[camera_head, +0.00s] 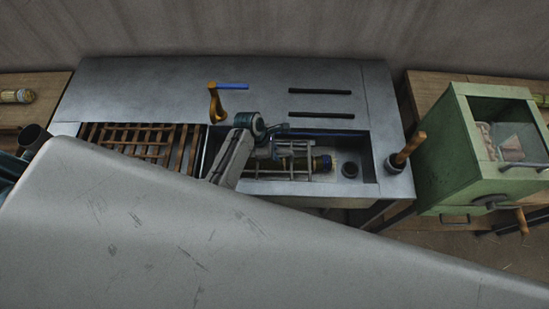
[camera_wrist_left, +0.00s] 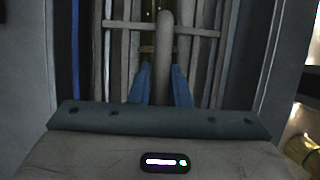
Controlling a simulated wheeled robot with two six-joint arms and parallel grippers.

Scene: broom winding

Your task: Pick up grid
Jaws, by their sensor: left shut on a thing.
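A grey metal grid (camera_head: 298,150) of crossed bars is in the right-hand recess of the grey metal bench (camera_head: 200,75). My left gripper (camera_head: 274,146) reaches into that recess from the left and is shut on the grid. In the left wrist view, the blue fingers of my left gripper (camera_wrist_left: 161,88) sit on either side of a thick upright bar of the grid (camera_wrist_left: 163,55). More bars and a crossbar show behind it. I cannot tell whether the grid touches the recess floor. My right gripper is not in view.
A brown slatted rack (camera_head: 140,139) lies in the left-hand recess. A green box machine (camera_head: 455,150) stands at the right. An orange handle (camera_head: 215,104) rises behind the recess.

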